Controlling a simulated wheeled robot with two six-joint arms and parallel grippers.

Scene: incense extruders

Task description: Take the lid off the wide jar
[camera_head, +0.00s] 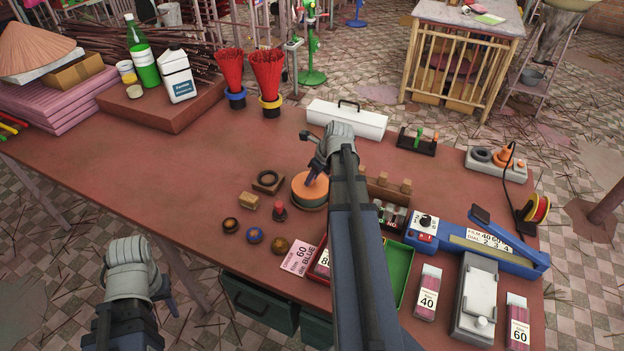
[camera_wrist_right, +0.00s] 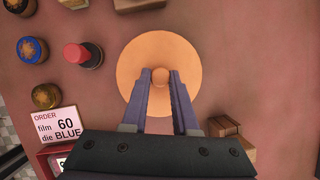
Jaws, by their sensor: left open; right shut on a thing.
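The wide jar (camera_head: 308,207) stands near the middle of the table, low and dark greenish. Its round orange lid (camera_head: 301,186) appears seated on top, and in the right wrist view the lid (camera_wrist_right: 133,72) hides the jar below. My right gripper (camera_head: 314,174) reaches down over the lid. In the right wrist view its fingers (camera_wrist_right: 160,78) are on either side of the lid's small central knob (camera_wrist_right: 160,74), shut on it. My left gripper (camera_head: 163,290) is open and empty, off the table's front edge at lower left; its fingers are partly hidden.
A wooden square ring (camera_head: 268,181), a wooden block (camera_head: 249,201), a red-capped item (camera_head: 280,211) and several small round pots (camera_head: 255,235) lie left of the jar. A wooden rack (camera_head: 388,190) stands close on its right. The table's left middle is clear.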

